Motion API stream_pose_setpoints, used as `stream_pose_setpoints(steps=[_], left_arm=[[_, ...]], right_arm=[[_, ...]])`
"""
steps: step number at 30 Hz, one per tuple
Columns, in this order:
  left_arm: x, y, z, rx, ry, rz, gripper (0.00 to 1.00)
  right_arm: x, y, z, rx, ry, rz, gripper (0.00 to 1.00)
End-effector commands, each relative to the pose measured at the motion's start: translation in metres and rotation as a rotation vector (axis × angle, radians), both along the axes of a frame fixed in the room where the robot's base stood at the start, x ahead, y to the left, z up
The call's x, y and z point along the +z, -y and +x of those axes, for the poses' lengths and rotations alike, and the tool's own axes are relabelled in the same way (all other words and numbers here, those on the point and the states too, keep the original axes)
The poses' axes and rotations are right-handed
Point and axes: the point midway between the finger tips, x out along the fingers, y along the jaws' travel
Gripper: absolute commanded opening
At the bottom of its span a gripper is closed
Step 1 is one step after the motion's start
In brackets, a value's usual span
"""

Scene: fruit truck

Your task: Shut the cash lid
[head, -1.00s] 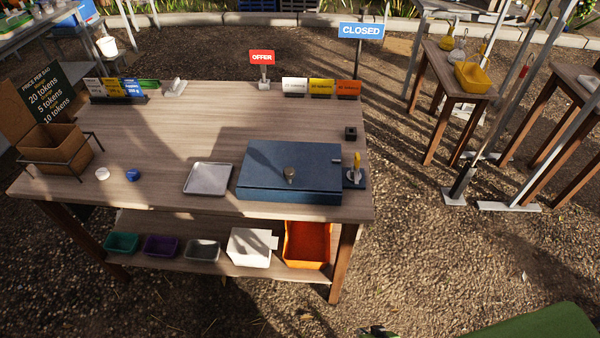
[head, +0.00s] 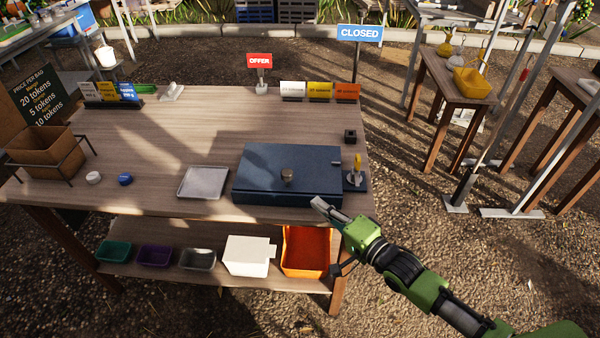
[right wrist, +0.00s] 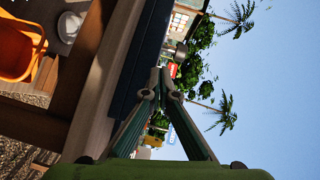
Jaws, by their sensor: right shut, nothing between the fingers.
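The cash box is dark blue, and its lid (head: 300,165) lies over the box on the right part of the wooden table. My right gripper (head: 318,203) is shut and empty at the box's front right corner, apart from the knob. In the right wrist view the closed fingertips (right wrist: 164,72) point along the dark blue box side (right wrist: 143,60). My left gripper is out of view.
A metal tray (head: 204,182) lies left of the box, and a small stand with a yellow-handled item (head: 356,174) is close on its right. Sign cards (head: 320,90) line the back edge. An orange bin (head: 305,252) sits on the lower shelf. The table's middle is clear.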

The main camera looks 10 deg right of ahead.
Motion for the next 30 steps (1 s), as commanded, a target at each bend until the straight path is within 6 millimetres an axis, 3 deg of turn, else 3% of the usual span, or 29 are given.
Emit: stream_pose_setpoints(steps=[4, 10, 24, 30], left_arm=[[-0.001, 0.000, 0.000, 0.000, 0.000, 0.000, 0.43], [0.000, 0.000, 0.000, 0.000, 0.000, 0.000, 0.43], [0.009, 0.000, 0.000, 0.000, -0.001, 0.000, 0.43], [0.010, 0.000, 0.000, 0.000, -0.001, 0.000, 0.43]], right_arm=[[0.020, 0.011, 0.010, 0.004, 0.030, 0.128, 0.00], [0.029, 0.013, 0.019, 0.008, 0.040, 0.184, 0.00], [0.031, -0.022, 0.085, 0.008, 0.041, 0.181, 0.00], [0.030, -0.030, 0.100, 0.007, 0.040, 0.182, 0.00]])
